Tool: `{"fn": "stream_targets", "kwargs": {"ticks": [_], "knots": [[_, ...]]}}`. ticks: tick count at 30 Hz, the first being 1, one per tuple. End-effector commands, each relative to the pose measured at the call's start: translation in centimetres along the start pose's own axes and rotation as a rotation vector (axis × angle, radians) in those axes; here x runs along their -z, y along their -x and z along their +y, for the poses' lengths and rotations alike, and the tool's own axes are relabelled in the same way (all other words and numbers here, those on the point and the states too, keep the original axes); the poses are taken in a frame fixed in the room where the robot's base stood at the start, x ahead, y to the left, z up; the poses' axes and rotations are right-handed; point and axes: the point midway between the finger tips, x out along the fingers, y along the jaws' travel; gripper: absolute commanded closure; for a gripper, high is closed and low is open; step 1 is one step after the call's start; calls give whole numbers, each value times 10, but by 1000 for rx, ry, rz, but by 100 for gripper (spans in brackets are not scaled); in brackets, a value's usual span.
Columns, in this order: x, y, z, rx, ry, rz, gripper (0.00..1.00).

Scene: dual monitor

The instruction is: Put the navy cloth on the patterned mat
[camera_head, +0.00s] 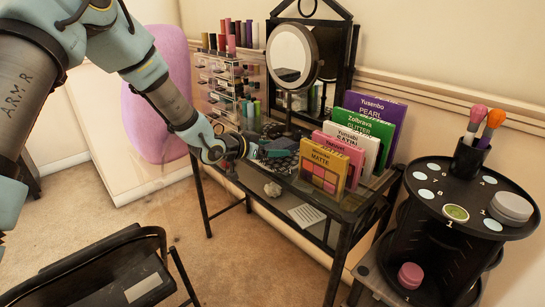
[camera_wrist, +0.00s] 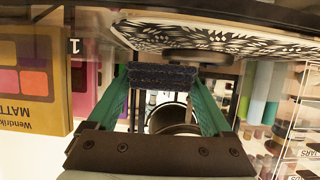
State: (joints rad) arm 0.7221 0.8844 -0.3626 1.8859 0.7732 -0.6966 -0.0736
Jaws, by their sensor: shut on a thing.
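My gripper (camera_wrist: 163,82) is shut on the navy cloth (camera_wrist: 165,75), a dark folded bundle between its two green fingertips in the wrist view. In the head view my gripper (camera_head: 256,150) is over the left part of the glass-topped table, and the cloth is hard to make out there. The patterned mat (camera_wrist: 225,40), black and white with a leaf-like design, spans the top of the upside-down wrist view, close to the cloth. In the head view the mat (camera_head: 284,142) lies just beyond the gripper, partly hidden. I cannot tell whether cloth and mat touch.
A round mirror (camera_head: 291,55) stands behind the mat. Upright palettes, the yellow one (camera_head: 323,168) nearest, stand on the right. A clear cosmetics organiser (camera_head: 222,85) is at the back left. A crumpled pale item (camera_head: 272,189) is near the front edge. A black round stand (camera_head: 455,200) is at right.

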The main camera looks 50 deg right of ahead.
Motion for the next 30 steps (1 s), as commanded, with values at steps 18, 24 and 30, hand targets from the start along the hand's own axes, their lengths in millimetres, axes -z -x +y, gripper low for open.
{"fn": "stream_targets", "kwargs": {"ticks": [18, 24, 30], "knots": [[-32, -13, 0, 1, 0, -1, 14], [-31, -12, 0, 1, 0, -1, 0], [-29, -12, 0, 1, 0, -1, 0]]}}
